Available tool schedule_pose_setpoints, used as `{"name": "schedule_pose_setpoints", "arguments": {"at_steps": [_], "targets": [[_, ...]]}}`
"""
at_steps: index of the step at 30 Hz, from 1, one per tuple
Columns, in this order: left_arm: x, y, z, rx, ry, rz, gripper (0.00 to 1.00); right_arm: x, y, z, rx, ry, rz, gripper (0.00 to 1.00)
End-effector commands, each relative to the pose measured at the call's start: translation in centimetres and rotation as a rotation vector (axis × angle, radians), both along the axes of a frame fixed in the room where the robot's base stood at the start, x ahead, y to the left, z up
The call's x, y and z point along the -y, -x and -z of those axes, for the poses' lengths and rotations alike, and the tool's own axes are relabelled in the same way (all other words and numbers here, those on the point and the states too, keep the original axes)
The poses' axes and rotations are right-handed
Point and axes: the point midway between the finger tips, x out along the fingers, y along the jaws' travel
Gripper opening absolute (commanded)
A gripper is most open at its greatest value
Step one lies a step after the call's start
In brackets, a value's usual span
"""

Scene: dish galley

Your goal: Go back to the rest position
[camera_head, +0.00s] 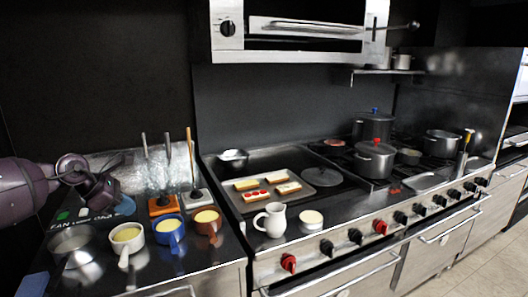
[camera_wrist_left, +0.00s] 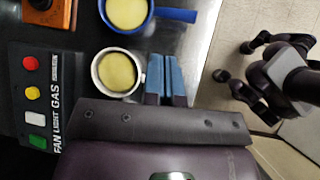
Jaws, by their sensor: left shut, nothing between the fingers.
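My left gripper (camera_head: 124,206) comes in from the left over the counter, beside the wall and above the control panel and cups. In the left wrist view its two blue fingers (camera_wrist_left: 165,78) lie together, shut and empty. A white cup with yellow contents (camera_head: 127,238) stands near it; the same cup (camera_wrist_left: 117,72) shows just left of the fingers in the wrist view. A blue cup with yellow contents (camera_head: 169,230) stands to its right. My right gripper is in neither view.
A metal pot (camera_head: 73,246), a brown cup (camera_head: 206,222) and a switch panel (camera_wrist_left: 42,95) crowd the left counter. A stove with a tray (camera_head: 306,187), a white pitcher (camera_head: 271,220) and pots (camera_head: 375,160) is to the right.

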Motion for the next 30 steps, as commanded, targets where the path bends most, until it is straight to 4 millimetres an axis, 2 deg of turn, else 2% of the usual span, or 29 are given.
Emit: {"name": "schedule_pose_setpoints", "arguments": {"at_steps": [1,6,9,12,17,23,30], "targets": [[3.0,-0.6,-0.8,0.018,0.139,-0.04,0.0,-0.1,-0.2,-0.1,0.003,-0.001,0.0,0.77],[11.2,-1.2,-2.3,-0.043,0.664,-0.232,0.0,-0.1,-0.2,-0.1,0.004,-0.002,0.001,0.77],[14.7,-0.8,-2.3,-0.157,0.99,-0.373,0.0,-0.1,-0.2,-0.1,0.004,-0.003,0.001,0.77],[16.8,-0.1,-1.3,-0.316,1.306,-0.544,0.0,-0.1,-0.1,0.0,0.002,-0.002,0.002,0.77],[17.7,1.6,2.0,-0.581,1.701,-0.825,0.0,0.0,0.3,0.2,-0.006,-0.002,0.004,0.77],[16.9,4.9,8.0,-0.89,2.062,-1.182,0.0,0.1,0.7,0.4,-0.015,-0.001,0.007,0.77],[15.5,11.0,15.9,-1.178,2.355,-1.589,0.0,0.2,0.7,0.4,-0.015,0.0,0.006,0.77]]}}
